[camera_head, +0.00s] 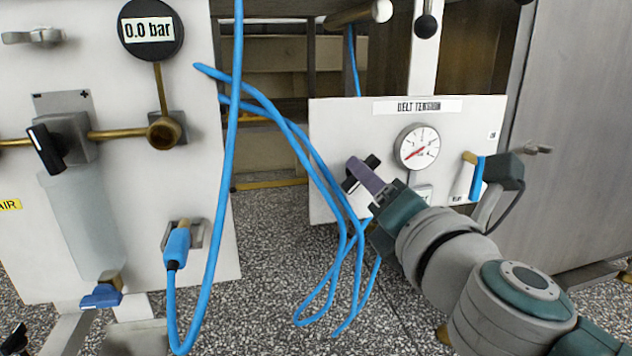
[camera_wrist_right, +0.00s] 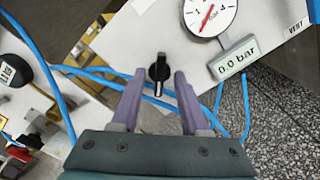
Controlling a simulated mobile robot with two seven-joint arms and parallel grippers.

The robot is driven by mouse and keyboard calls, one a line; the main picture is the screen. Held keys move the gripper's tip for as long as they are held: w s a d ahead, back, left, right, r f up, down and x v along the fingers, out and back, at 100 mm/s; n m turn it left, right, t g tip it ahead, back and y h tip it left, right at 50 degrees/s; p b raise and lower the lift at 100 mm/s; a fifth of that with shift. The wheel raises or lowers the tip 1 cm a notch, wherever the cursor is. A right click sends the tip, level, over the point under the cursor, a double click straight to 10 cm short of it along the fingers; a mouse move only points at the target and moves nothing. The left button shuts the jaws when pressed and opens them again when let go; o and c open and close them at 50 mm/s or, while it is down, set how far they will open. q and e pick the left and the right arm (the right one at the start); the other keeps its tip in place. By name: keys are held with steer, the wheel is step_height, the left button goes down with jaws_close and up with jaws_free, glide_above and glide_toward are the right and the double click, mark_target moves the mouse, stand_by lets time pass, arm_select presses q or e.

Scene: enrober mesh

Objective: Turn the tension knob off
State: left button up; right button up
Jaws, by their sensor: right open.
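The tension knob is a black knob (camera_head: 361,173) with a white line, on the white belt tension panel (camera_head: 345,125). It also shows in the right wrist view (camera_wrist_right: 159,72), ahead of and between my fingers. My right gripper (camera_head: 364,178) is at the knob in the head view and partly covers it. In the right wrist view my right gripper (camera_wrist_right: 157,90) is open, with a purple finger on each side of the knob. I cannot tell whether the fingers touch it. My left gripper is not in view.
A round gauge (camera_head: 417,147) sits right of the knob, and a display reading 0.0 bar (camera_wrist_right: 235,57) is below it. Blue hoses (camera_head: 325,190) hang left of and below the panel. A second white panel (camera_head: 200,120) with valves stands at left.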

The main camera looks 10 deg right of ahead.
steer(key=shift+w, duration=0.3)
jaws_close()
stand_by(0.5)
